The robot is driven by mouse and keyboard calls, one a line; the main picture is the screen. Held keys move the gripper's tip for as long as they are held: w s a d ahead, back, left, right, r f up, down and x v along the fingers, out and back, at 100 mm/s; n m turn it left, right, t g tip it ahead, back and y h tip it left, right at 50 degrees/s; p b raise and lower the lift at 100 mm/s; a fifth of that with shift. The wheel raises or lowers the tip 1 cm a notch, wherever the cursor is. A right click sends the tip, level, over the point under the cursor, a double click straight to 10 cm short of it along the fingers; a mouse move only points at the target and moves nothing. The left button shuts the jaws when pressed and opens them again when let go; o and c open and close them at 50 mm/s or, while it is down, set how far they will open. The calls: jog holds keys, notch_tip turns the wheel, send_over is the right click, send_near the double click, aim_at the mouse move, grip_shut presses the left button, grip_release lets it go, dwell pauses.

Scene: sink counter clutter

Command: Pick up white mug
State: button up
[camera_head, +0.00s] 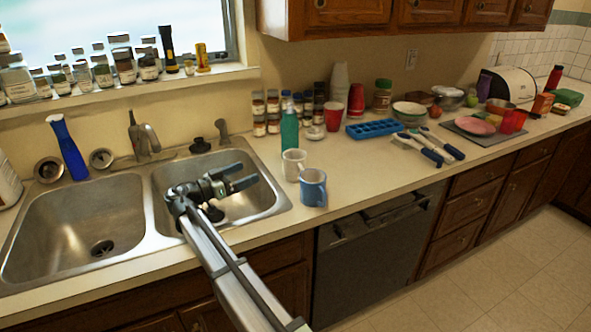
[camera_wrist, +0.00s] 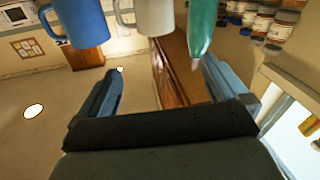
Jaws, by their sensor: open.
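The white mug (camera_head: 293,164) stands upright on the counter just right of the sink. A blue mug (camera_head: 313,187) stands in front of it, close to the counter's front edge. My gripper (camera_head: 246,176) is open and empty above the right sink basin, to the left of the white mug. In the wrist view the white mug (camera_wrist: 155,16) shows at the top, between the blue mug (camera_wrist: 82,22) and a green bottle (camera_wrist: 201,26). The two fingers of my gripper (camera_wrist: 160,88) are spread apart below them with nothing between.
The green bottle (camera_head: 289,128) stands right behind the white mug. Spice jars (camera_head: 273,112), a red cup (camera_head: 333,116) and a blue ice tray (camera_head: 373,128) are farther back. The faucet (camera_head: 145,139) rises behind the sink. Counter right of the mugs is clear.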

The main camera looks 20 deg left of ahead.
aim_at(285, 168)
jog(key=w+d+f, duration=0.1)
jog(key=w+d, duration=0.1)
jog(key=w, duration=0.1)
jog(key=w+d+f+m, duration=0.1)
jog(key=w+d, duration=0.1)
jog(key=w, duration=0.1)
jog(key=w+d+f+m+g+h, duration=0.1)
jog(key=w+d, duration=0.2)
jog(key=shift+w+f, duration=0.1)
jog(key=shift+f, duration=0.2)
jog(key=shift+x, duration=3.2)
jog(key=shift+w+a, duration=0.1)
jog(key=shift+a, duration=0.05)
jog(key=c, duration=1.1)
jog(key=shift+r, duration=0.15)
